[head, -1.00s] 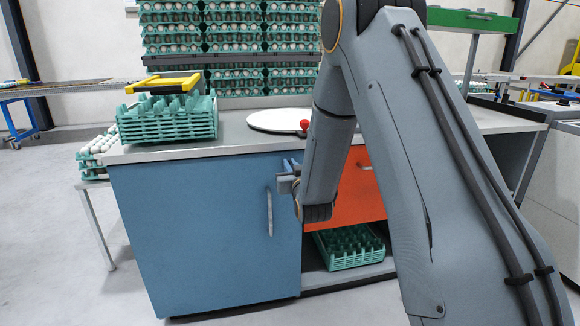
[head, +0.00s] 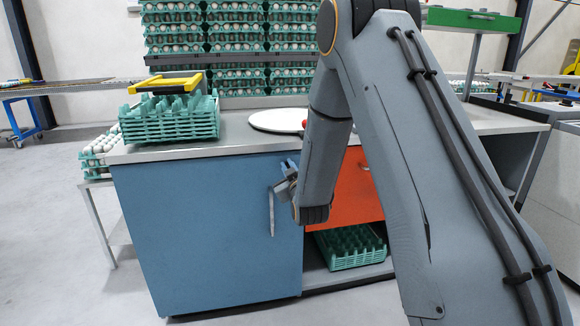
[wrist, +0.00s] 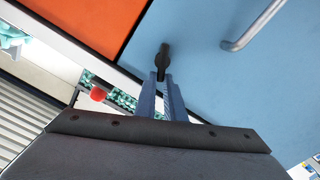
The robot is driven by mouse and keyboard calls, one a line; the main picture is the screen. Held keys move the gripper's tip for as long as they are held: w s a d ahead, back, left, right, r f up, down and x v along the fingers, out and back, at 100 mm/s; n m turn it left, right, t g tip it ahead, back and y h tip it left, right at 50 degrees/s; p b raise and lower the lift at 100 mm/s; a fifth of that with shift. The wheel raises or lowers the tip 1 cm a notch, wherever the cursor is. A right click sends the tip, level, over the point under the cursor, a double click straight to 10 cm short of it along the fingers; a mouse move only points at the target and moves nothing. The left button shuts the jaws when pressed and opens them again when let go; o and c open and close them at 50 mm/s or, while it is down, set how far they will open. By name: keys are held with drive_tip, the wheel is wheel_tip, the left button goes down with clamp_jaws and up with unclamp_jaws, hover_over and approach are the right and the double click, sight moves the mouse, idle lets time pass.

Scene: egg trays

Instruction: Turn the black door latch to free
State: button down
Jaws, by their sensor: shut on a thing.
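The black door latch (wrist: 165,58) sits on the blue door (wrist: 235,95), close to the door's edge beside the orange drawer front. In the wrist view its free end lies between my two blue fingertips. My gripper (wrist: 161,80) is shut on the latch. The latch lies at a slant to the door's edge. In the head view my gripper (head: 284,181) is at the upper right of the blue door (head: 205,235), tilted; the latch itself is hidden there. The door looks closed.
A metal door handle (head: 271,213) stands out just below my gripper. The orange drawer (head: 345,200) is to the right, with a green tray (head: 350,262) below it. On the counter are stacked green trays (head: 168,130), a white round plate (head: 270,121) and a red knob (wrist: 98,94).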

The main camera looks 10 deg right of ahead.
drive_tip(key=n, duration=0.4)
drive_tip(key=a+f+n, duration=0.1)
drive_tip(key=n, duration=0.3)
drive_tip(key=f+n, duration=0.1)
drive_tip(key=n, duration=0.3)
drive_tip(key=shift+a+f+n+p, duration=0.15)
drive_tip(key=shift+a+n+p, duration=0.1)
drive_tip(key=shift+n+p, duration=0.1)
idle(0.4)
drive_tip(key=c, duration=1.8)
unclamp_jaws()
drive_tip(key=shift+c, duration=0.2)
drive_tip(key=s, duration=0.7)
drive_tip(key=shift+s, duration=0.4)
